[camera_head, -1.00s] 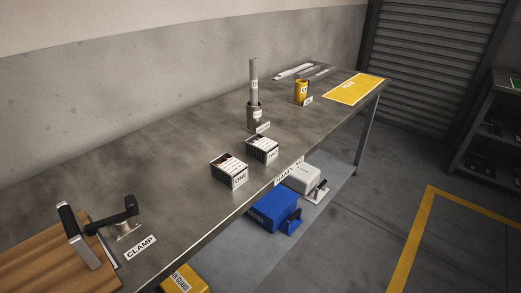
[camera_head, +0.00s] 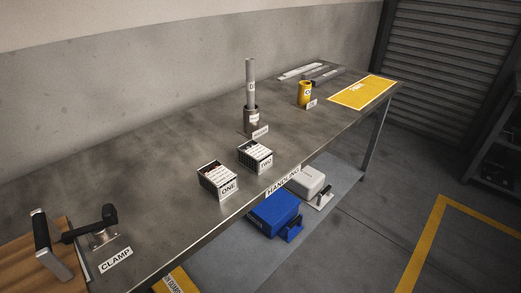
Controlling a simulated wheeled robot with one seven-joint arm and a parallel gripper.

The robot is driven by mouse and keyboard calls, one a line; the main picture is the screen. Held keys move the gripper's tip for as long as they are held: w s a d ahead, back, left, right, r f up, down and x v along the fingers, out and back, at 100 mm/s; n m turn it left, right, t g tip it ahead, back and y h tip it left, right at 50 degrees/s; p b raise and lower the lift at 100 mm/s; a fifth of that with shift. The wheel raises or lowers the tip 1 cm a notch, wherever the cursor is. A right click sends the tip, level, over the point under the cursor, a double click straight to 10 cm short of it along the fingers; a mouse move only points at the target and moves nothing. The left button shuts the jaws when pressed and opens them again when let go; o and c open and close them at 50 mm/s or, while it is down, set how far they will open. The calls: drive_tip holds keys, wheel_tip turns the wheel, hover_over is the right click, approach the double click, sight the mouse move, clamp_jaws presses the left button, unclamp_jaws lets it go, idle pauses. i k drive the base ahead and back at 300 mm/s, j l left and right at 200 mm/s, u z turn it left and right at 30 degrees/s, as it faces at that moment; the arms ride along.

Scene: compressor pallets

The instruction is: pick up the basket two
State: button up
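Basket two (camera_head: 255,157) is a small dark box-like basket with a white label reading TWO, standing upright on the grey metal workbench (camera_head: 165,190). Basket one (camera_head: 218,181), much alike and labelled ONE, stands to its left and nearer the bench's front edge, with a gap between them. Both seem to hold pale contents with dark and reddish bits, too small to tell. My gripper is not in view.
A metal holder with an upright grey rod (camera_head: 251,90) stands behind basket two. A yellow cup (camera_head: 304,94) and a yellow mat (camera_head: 362,92) lie farther right. A clamp (camera_head: 104,228) is at the near left. Blue (camera_head: 273,213) and white (camera_head: 307,181) boxes sit below the bench.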

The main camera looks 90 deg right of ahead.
sight(256, 157)
drive_tip(key=k+l+u, duration=0.2)
drive_tip(key=k+l, duration=0.25)
drive_tip(key=k+l+u, duration=0.2)
drive_tip(key=k+l, duration=0.15)
drive_tip(key=k, duration=0.3)
drive_tip(key=k+l+u, duration=0.2)
drive_tip(key=k, duration=0.4)
drive_tip(key=k+l+u, duration=0.2)
drive_tip(key=k, duration=0.4)
drive_tip(key=k+l+u, duration=0.2)
drive_tip(key=k, duration=0.4)
